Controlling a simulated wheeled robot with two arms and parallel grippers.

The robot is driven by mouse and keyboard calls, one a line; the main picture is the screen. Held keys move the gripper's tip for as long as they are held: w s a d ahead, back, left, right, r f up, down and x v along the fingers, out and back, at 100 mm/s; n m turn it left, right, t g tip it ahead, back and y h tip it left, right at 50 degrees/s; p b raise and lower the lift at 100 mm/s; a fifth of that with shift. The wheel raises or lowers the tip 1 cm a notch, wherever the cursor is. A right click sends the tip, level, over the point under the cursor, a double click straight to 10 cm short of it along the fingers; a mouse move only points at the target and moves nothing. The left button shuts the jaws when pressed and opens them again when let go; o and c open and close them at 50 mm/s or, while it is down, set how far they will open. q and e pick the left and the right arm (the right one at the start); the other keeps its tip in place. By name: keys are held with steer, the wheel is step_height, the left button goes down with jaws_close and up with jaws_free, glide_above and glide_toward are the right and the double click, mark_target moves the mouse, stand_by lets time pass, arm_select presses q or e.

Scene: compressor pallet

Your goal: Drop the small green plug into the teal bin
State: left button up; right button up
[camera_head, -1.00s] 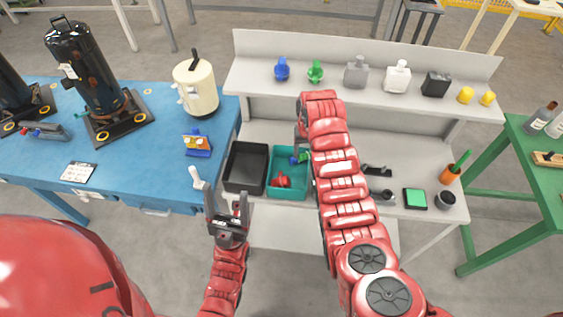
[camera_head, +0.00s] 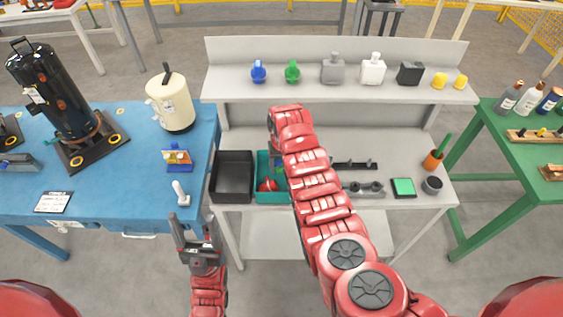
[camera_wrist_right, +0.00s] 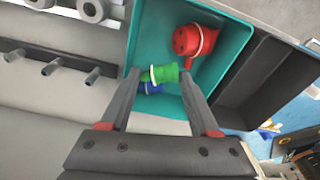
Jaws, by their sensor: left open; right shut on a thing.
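The small green plug (camera_wrist_right: 160,74) sits between the fingertips of my right gripper (camera_wrist_right: 163,77) in the right wrist view, and that gripper is shut on it. Behind it in that view is the teal bin (camera_wrist_right: 150,30), with a red part (camera_wrist_right: 195,42) inside. A blue part (camera_wrist_right: 150,88) shows just beside the green plug, and its exact height is unclear. In the head view the teal bin (camera_head: 272,198) is partly hidden by my right arm, which also hides the right fingertips. My left gripper (camera_head: 193,228) is open and empty, in front of the blue table.
A black bin (camera_head: 232,196) stands directly left of the teal bin on the grey bench. A shelf behind holds a blue part (camera_head: 258,72), a green part (camera_head: 292,72) and several bottles. A blue table is at left, a green table at right.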

steer(key=shift+d, duration=0.1)
steer(key=o, duration=1.5)
step_height(320, 180, up, 9)
steer(key=b, duration=0.4)
step_height(320, 180, up, 7)
steer(key=p, duration=0.4)
glide_above(282, 170)
steer(key=s, duration=0.1)
steer(key=shift+d+r, duration=0.15)
steer(key=shift+r, duration=0.5)
steer(key=shift+s, duration=0.1)
